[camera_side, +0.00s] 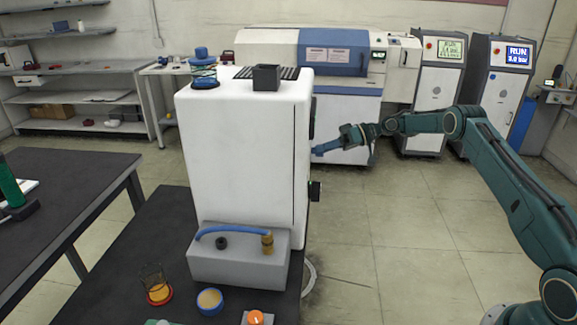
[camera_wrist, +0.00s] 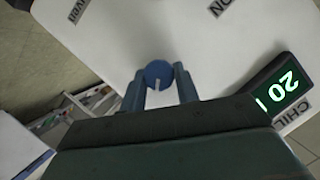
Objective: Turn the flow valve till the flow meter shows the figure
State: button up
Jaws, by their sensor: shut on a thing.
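The flow valve, a round blue knob (camera_wrist: 158,72) with a pale pointer mark, sits on the white cabinet's face in the wrist view. My gripper (camera_wrist: 160,86) is shut on the knob, one finger on each side. In the side view my gripper (camera_side: 322,150) reaches the cabinet's right face, and the knob cannot be made out there. A dark meter (camera_wrist: 284,88) with green lit digits stands right of the knob. It shows "20" tilted, with part of another mark at its edge. It also shows edge-on in the side view (camera_side: 316,190).
The white cabinet (camera_side: 240,150) stands on a dark bench, with a grey block and blue hose (camera_side: 232,231) in front. A blue-capped jar (camera_side: 203,70) and a black box (camera_side: 266,78) are on top. Floor right of the cabinet is open. Labels on its face are partly cut off.

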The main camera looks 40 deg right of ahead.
dwell(0.4)
jog(key=o, duration=1)
jog(key=shift+n, duration=0.3)
jog(key=s+d+r+n+t+h, duration=0.3)
jog(key=s+d+r+n+h, duration=0.15)
jog(key=s+d+n, duration=0.5)
jog(key=shift+s+a+r+m+g+h, duration=0.75)
jog(key=shift+s+a+r+m, duration=0.45)
jog(key=shift+s+a+r, duration=1.55)
jog(key=shift+s+a+r+m+g+h, duration=0.75)
jog(key=shift+s+a+r+m, duration=0.5)
jog(key=shift+s+a, duration=1.75)
jog(key=shift+s+a+r+m+g+h, duration=0.75)
jog(key=shift+s+a+r+m, duration=0.8)
jog(key=shift+a, duration=2.35)
